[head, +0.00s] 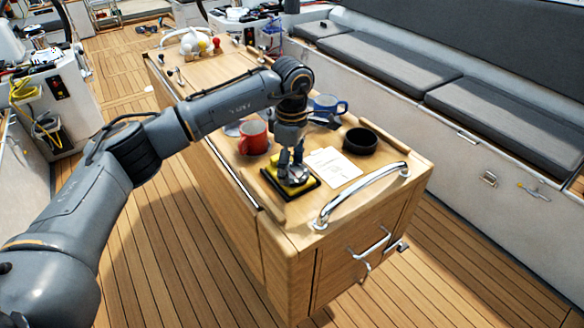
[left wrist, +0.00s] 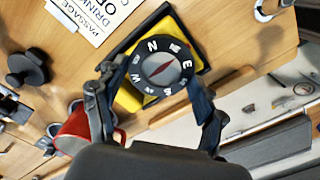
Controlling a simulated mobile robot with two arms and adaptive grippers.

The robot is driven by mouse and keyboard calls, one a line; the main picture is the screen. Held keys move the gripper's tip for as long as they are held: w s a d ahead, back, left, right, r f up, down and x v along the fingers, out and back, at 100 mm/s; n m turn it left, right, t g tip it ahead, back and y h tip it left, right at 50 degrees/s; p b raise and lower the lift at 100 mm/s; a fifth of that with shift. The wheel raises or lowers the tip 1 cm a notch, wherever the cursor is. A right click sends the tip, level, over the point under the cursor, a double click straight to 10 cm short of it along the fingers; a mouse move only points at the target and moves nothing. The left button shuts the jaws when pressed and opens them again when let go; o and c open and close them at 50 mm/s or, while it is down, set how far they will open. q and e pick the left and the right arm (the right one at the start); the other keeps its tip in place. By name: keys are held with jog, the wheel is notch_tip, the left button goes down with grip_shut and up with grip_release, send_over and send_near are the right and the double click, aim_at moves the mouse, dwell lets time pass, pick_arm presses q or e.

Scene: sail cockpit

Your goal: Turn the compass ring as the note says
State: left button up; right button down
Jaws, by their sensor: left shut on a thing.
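The compass (head: 297,177) sits on a yellow and black base (head: 274,181) near the front of the wooden cockpit table. In the left wrist view its black ring (left wrist: 153,46) carries white letters, with N at the upper left and E at the right. A reddish needle lies on the grey face (left wrist: 158,68). My left gripper (head: 290,166) reaches down from above and is shut on the ring, one finger on each side. The white note (head: 333,168) lies beside the base. In the left wrist view the note (left wrist: 97,14) is cut off; "PASSAGE" shows. My right gripper is not in view.
A red mug (head: 253,138) and a blue mug (head: 328,105) stand behind the compass. A black round dish (head: 360,140) is to its right. A chrome rail (head: 365,188) bounds the table's front end. Grey cushioned benches (head: 485,110) line the right side.

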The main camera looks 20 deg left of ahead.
aim_at(291, 172)
pick_arm(q)
jog(key=shift+n, duration=0.4)
jog(key=o, duration=1.2)
jog(key=shift+a+f, duration=0.1)
notch_tip(291, 172, up, 12)
jog(key=shift+r, duration=0.1)
